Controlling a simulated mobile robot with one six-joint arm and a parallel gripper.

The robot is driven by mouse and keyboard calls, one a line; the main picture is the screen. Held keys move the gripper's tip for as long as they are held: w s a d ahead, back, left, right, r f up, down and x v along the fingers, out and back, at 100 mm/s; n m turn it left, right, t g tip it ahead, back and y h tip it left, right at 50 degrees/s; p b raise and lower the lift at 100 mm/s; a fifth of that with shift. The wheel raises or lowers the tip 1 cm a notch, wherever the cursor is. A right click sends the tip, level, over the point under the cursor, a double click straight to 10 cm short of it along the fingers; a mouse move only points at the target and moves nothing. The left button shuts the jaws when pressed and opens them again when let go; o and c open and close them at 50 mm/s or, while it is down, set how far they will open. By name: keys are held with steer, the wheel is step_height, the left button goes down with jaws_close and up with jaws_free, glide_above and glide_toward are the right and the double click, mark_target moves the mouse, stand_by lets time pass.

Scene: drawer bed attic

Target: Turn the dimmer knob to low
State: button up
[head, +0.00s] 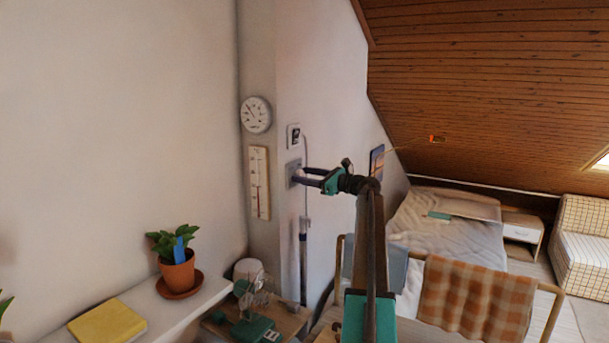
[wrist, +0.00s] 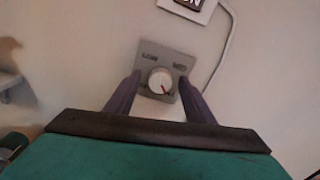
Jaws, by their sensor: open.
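The dimmer knob (wrist: 160,81) is a round white dial with a red pointer mark, set on a grey square plate (wrist: 151,53) on the wall. In the wrist view the red mark points to the lower right. Small labels sit at the plate's upper left and upper right, too blurred to read surely. My gripper (wrist: 160,88) is open, with one dark finger on each side of the knob; I cannot tell whether they touch it. In the head view my gripper (head: 302,176) reaches the grey plate (head: 293,172) on the wall, and its fingers largely hide the knob.
A white switch (head: 294,137) with a cable is just above the plate. A round gauge (head: 256,115) and a thermometer (head: 259,182) hang to the left. Below are a potted plant (head: 177,270) on a shelf and a rail with a checked blanket (head: 475,295).

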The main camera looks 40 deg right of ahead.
steer(key=shift+w, duration=0.1)
steer(key=c, duration=0.9)
steer(key=shift+a+f, duration=0.1)
steer(key=shift+c, duration=0.8)
